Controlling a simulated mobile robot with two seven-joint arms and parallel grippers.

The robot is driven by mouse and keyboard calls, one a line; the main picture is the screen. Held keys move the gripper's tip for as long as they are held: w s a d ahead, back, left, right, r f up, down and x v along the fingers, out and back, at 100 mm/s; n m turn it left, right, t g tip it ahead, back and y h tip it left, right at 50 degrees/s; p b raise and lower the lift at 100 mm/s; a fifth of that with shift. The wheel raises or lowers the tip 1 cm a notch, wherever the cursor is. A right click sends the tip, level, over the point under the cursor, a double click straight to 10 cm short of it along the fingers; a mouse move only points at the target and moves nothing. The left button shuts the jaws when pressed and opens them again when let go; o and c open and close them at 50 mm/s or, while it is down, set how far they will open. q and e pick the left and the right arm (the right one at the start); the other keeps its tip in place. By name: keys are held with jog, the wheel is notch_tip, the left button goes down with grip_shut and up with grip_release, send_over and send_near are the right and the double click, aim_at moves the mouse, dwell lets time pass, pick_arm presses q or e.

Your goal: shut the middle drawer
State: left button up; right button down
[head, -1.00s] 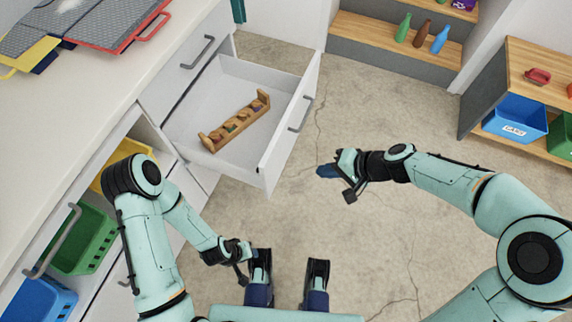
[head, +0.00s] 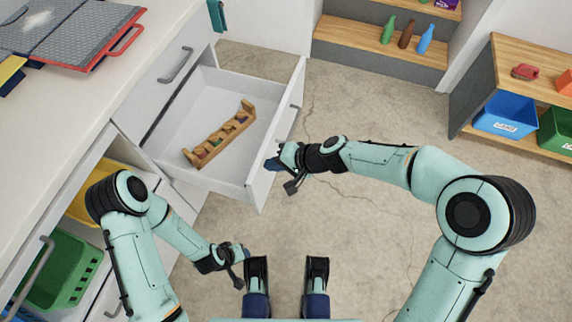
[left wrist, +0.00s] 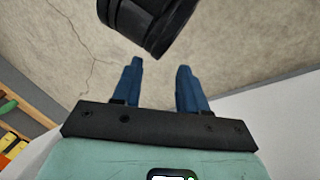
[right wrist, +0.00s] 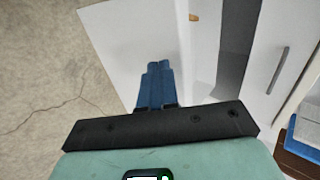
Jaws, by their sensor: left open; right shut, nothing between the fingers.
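The open drawer (head: 257,178) is white and pulled well out of the cabinet, below a closed drawer front. A wooden rack (head: 220,135) with small coloured pieces lies inside. My right gripper (head: 272,163) is shut and empty, its tips at the outer face of the drawer front, near its lower end in the head view. The right wrist view shows its blue fingers (right wrist: 156,75) together over the white drawer front (right wrist: 128,35); whether they touch it I cannot tell. My left gripper (head: 244,254) is low over the floor, clear of the drawer; its fingers (left wrist: 157,85) are apart.
The closed drawer above has a grey handle (head: 175,65). A white counter (head: 70,105) runs along the left, with a green basket (head: 62,270) below. Bottles stand on a step (head: 370,55) at the back. A shelf with a blue bin (head: 506,115) is at right. The floor between is clear.

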jog(key=shift+w+a, duration=0.1)
jog(key=shift+a, duration=0.2)
